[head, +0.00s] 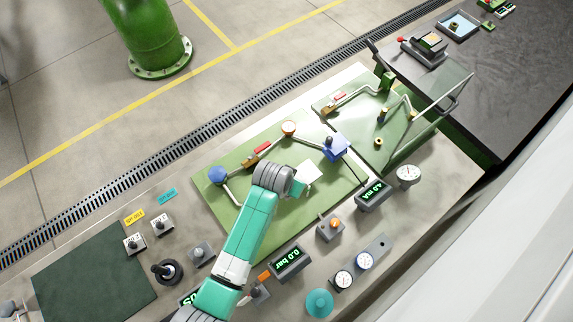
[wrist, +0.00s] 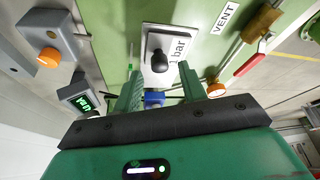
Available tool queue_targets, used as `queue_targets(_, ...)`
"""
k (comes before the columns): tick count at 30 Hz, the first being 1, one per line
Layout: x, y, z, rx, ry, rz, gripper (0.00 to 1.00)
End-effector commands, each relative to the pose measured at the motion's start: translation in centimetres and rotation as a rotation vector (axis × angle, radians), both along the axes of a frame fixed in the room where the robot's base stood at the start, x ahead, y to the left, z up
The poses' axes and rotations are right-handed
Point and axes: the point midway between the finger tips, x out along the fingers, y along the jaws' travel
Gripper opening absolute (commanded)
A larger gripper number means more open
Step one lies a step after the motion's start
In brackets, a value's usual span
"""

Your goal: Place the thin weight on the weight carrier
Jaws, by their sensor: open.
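My gripper (wrist: 160,74) is open, with its two green fingers apart in the wrist view. In the head view my gripper (head: 294,183) is over the green panel. A white plate (wrist: 154,42) with a black knob (wrist: 159,62) and the text "1 bar" lies beyond the fingers. The knob shows between the fingertips; I cannot tell whether they touch it. A white square (head: 310,172) shows by my gripper in the head view. I cannot identify the thin weight or the weight carrier with certainty; my arm hides part of the panel.
The green panel (head: 215,166) carries pipes, a red-handled valve (head: 262,148) and a blue block (head: 335,148). A black round fixture (head: 167,271), a teal disc (head: 319,302), gauges and digital displays stand on the bench. A dark green mat (head: 92,272) is bare at left.

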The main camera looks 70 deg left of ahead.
Motion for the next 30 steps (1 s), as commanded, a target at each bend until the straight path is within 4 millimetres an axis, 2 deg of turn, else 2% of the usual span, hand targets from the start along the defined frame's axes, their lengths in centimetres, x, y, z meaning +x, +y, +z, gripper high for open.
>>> queue_targets(1, -0.3, -0.3, 1.5, 0.004, -0.002, -0.001, 0.41)
queue_targets(6, -1.6, -1.4, 5.4, 0.004, -0.002, -0.001, 0.41)
queue_targets(12, -2.5, -2.2, 8.1, 0.002, -0.001, -0.001, 0.41)
queue_targets(27, -2.6, -2.4, 8.6, 0.0, 0.0, 0.0, 0.41)
queue_targets(29, -2.3, -2.3, 9.0, 0.008, -0.008, -0.005, 0.41)
queue_targets(30, -1.3, -2.3, 9.8, 0.027, -0.027, -0.016, 0.41)
